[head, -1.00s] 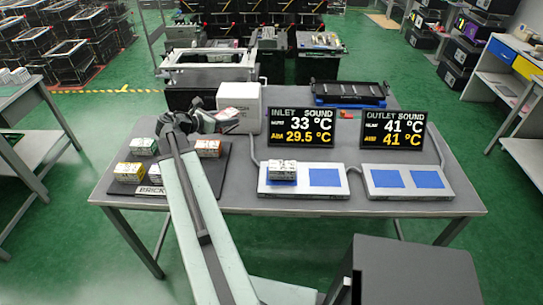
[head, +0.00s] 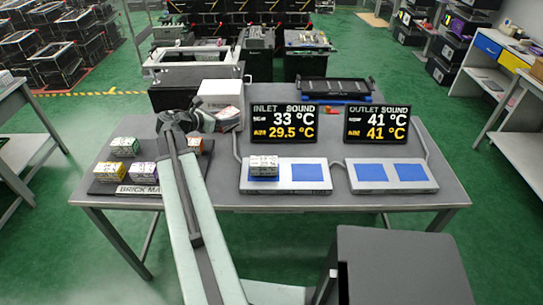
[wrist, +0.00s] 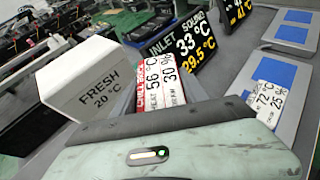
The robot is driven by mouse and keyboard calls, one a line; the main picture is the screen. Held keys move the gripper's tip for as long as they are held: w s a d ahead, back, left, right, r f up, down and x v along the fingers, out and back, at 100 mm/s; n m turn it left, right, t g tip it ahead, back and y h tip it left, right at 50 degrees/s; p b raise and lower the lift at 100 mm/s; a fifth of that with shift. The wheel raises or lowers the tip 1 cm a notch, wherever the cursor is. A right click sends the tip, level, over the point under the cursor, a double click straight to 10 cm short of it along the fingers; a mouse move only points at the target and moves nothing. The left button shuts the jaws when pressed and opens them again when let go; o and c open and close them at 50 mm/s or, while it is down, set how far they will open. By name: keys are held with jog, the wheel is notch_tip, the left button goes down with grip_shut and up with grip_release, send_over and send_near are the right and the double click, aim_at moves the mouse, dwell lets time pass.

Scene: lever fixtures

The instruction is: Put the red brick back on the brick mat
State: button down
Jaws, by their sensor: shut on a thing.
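The red brick (head: 229,118) is in my gripper (head: 208,122), which is shut on it beside the white box. In the wrist view the brick (wrist: 161,80) shows a white label with a red band, reading 56 °C and 30 %. The dark brick mat (head: 112,188) lies at the table's left, with green, yellow, purple and orange bricks on it. My gripper is at the mat's back right, and my forearm hides part of the mat's right side. The fingertips are mostly hidden behind my arm and the brick.
A white box (head: 220,93) marked FRESH stands just behind the gripper. Two display screens (head: 282,122) stand to the right. A light-labelled brick (head: 264,166) sits on the left blue pad of the inlet plate (head: 285,187). The outlet plate (head: 393,187) is empty.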

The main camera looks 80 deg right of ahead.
jog(key=shift+m+y, duration=0.3)
jog(key=s+f, duration=0.1)
jog(key=s+d+f+b, duration=0.1)
jog(key=f, duration=0.1)
jog(key=s+d+f+b, duration=0.1)
jog(key=shift+s+d+f, duration=0.1)
jog(key=shift+f, duration=0.15)
jog(key=shift+s+d+r+g, duration=0.1)
jog(key=shift+s+g, duration=0.15)
jog(key=shift+g, duration=0.05)
notch_tip(320, 180, down, 10)
jog(key=b, duration=1)
jog(key=shift+w, duration=0.1)
jog(key=c, duration=0.6)
grip_release()
jog(key=shift+r, duration=0.1)
jog(key=p+v, duration=0.4)
jog(key=v, duration=0.8)
jog(key=shift+r+p, duration=0.1)
jog(key=shift+p, duration=0.3)
